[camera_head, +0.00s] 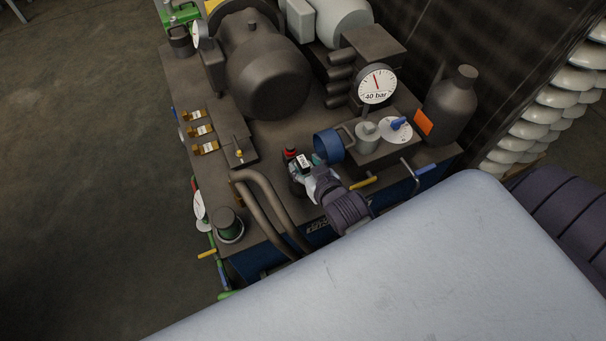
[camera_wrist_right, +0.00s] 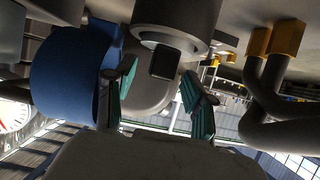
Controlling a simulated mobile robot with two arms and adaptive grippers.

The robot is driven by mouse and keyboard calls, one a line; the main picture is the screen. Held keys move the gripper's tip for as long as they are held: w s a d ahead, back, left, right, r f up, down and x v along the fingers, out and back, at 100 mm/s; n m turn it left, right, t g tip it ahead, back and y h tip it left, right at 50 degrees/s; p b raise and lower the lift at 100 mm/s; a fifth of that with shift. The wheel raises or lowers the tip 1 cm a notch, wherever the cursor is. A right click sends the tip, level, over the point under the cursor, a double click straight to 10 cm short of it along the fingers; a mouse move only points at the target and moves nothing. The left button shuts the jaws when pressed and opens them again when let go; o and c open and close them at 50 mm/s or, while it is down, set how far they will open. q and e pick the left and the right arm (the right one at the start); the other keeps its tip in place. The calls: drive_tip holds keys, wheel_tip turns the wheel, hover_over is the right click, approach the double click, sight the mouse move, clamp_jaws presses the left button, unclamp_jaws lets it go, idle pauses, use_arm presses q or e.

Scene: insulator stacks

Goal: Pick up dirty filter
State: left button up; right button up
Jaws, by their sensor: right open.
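My right gripper (camera_head: 306,170) is over the front part of the machine, just left of a blue cylinder (camera_head: 328,145). In the right wrist view, its two teal-padded fingers (camera_wrist_right: 160,95) stand apart, with nothing held between them. The blue cylinder (camera_wrist_right: 68,75) is at the left of that view, partly behind the left finger. A grey rounded part with a dark square stub (camera_wrist_right: 165,62) shows beyond and between the fingertips. I cannot tell for certain which part is the dirty filter; no label shows it. My left gripper is not in view.
A pressure gauge (camera_head: 377,86) and a dark bottle-shaped tank (camera_head: 452,104) stand at the right. Curved pipes (camera_head: 268,212) and a green-topped cap (camera_head: 229,225) are at the front left. A large motor housing (camera_head: 266,75) stands behind. The floor at left is clear.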

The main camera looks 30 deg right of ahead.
drive_tip(key=shift+x, duration=1.15)
drive_tip(key=shift+s, duration=0.1)
clamp_jaws()
